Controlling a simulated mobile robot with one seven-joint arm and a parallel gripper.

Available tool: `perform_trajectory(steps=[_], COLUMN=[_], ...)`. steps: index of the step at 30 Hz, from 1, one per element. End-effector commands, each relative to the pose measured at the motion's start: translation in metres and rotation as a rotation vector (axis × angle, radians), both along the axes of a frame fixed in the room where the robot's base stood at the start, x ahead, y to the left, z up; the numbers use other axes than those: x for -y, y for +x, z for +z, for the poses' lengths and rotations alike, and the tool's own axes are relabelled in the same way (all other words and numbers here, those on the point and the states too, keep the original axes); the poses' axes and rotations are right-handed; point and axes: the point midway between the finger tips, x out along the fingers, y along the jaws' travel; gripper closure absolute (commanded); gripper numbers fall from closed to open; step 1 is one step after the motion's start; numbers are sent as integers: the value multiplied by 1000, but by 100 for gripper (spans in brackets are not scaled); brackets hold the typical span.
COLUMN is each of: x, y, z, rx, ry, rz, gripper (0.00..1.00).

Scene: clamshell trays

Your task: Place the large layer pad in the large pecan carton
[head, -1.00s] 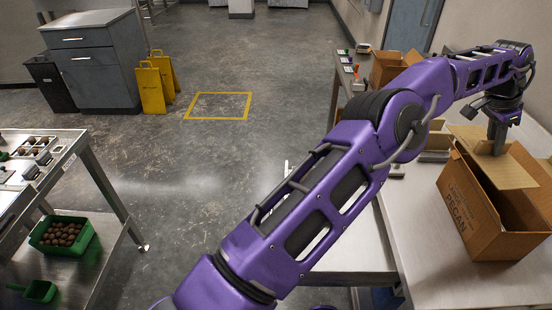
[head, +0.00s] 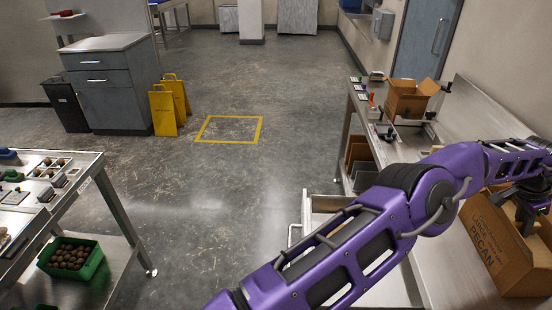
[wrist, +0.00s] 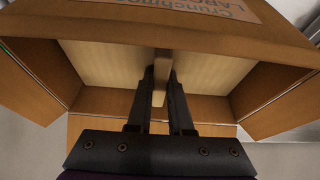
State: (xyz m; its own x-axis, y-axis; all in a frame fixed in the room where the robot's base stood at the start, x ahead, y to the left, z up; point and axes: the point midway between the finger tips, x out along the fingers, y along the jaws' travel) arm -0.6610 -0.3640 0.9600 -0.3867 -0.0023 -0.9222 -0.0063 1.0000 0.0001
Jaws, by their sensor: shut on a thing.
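The large pecan carton (head: 487,245) stands on the bench at the right of the head view, open at the top with "PECAN" on its side. Its brown wall (wrist: 100,28) also shows in the wrist view. The large layer pad (wrist: 105,66) is a pale tan sheet within the carton's walls in the wrist view. An upright strip on it stands between my fingers. My gripper (wrist: 161,82) is shut on this strip. In the head view my gripper (head: 527,215) is low at the carton's opening, and I cannot make out the pad there.
A smaller open carton (head: 408,100) stands farther back on the bench, near small coloured items. A steel cart (head: 90,185) with a green crate of nuts (head: 97,262) is at the left. Yellow floor signs (head: 165,110) stand beyond; the middle floor is clear.

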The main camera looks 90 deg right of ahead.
Motion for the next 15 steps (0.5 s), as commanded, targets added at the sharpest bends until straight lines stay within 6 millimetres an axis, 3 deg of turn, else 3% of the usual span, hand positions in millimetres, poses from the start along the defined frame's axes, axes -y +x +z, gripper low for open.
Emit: perform_trajectory(steps=[3,15], x=[-9,-9], y=[-9,-10], z=[-14,-20], rx=[0,0], ry=[0,0], rz=[-7,-6], gripper=[100,100])
